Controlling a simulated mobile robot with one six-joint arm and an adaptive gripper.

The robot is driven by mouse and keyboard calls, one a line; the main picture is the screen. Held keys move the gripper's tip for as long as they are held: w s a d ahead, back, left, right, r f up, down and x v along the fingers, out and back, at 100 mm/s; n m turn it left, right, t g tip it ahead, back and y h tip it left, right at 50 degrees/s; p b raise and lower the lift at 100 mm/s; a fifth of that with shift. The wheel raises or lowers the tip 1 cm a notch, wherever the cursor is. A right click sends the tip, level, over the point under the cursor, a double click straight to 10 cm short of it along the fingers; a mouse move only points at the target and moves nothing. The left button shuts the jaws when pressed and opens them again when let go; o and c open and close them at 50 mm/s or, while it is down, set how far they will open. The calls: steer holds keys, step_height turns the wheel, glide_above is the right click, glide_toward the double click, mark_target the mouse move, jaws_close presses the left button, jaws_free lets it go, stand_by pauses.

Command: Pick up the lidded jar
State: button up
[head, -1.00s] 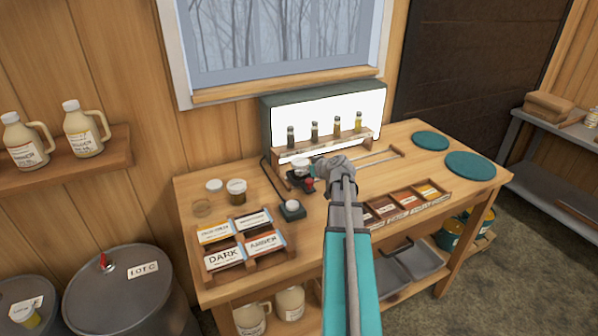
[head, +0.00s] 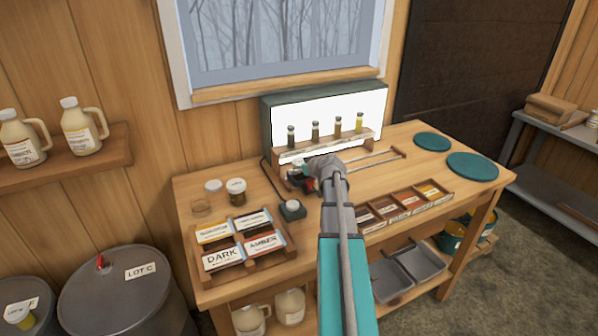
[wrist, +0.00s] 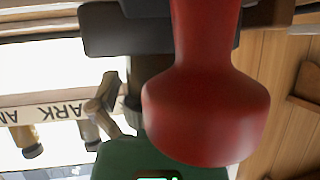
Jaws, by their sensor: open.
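A small amber-brown jar with a light lid (head: 236,191) stands upright on the bench's left part. A white-topped round container (head: 214,187) stands beside it; I cannot tell which is the lidded jar. My gripper (head: 302,180) is well to their right, in front of the vial rack, open and partly hidden by my own arm. A red rounded object (wrist: 206,110) fills the middle of the wrist view, very close to the camera. Behind it is a dark green body (wrist: 155,158) with a small lit display. No jar is clearly seen between my fingers.
A vial rack (head: 285,155) stands before a bright light panel. A small dark device with a white round top (head: 292,208) and a wooden tray of grade cards (head: 282,258) are left of my arm. Another sample tray is at right. Teal discs (head: 472,166) lie at the right end.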

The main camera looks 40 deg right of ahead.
steer(key=c, duration=1)
steer(key=shift+r, duration=0.1)
steer(key=shift+c, duration=0.2)
step_height(320, 180, up, 3)
steer(key=p, duration=0.2)
steer(key=shift+p, duration=0.4)
steer(key=s+d+r+p, duration=0.6)
steer(key=s+r+p, duration=0.3)
steer(key=s, duration=0.3)
steer(key=shift+s+d+r+p, duration=0.2)
steer(key=shift+d+r+p, duration=0.2)
steer(key=shift+p, duration=0.2)
